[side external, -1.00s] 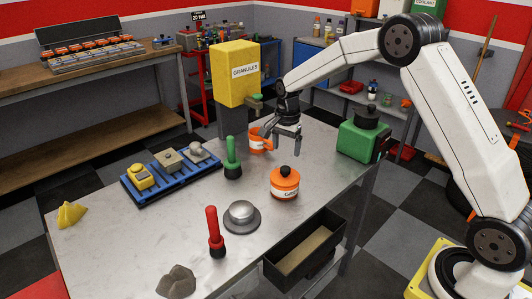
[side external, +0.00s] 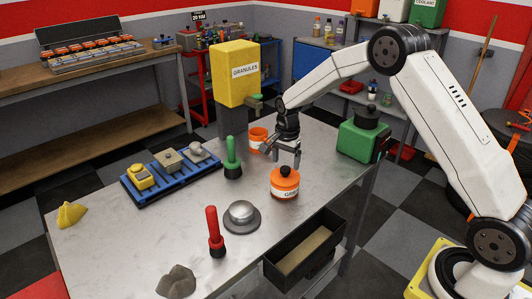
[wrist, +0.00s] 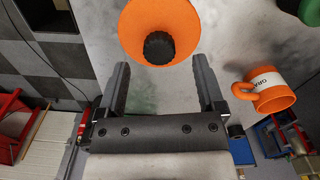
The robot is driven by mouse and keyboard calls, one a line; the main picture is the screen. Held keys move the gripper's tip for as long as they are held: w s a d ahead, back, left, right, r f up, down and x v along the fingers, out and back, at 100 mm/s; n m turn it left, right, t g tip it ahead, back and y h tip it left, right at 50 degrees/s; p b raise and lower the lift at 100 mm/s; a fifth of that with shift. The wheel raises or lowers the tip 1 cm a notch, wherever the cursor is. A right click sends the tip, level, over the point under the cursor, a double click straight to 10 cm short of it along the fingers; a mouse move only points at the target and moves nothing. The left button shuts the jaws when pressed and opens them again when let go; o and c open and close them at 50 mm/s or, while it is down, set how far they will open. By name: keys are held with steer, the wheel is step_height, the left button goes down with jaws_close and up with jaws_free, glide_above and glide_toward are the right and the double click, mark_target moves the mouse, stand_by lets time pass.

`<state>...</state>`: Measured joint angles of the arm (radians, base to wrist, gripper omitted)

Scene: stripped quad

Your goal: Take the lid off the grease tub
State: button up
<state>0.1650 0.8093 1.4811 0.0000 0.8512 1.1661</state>
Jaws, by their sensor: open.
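The grease tub (side external: 284,190) is a short orange tub with a white label, standing on the metal table. Its orange lid (side external: 285,178) is on it and has a black knob (side external: 285,171) on top. In the wrist view the lid (wrist: 138,20) and its black knob (wrist: 159,47) show from above, just beyond the fingertips. My gripper (side external: 283,156) is open and empty, above the tub and slightly behind it. In the wrist view the knob lies roughly between the lines of my two fingers (wrist: 160,72), apart from both.
An orange mug (side external: 258,138) stands behind the tub, close to my gripper; it also shows in the wrist view (wrist: 265,91). A green-handled tool (side external: 232,160), a silver dome (side external: 241,214) and a black open bin (side external: 305,250) are around.

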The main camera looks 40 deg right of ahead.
mark_target(285, 173)
steer(key=shift+f, duration=1.45)
jaws_close()
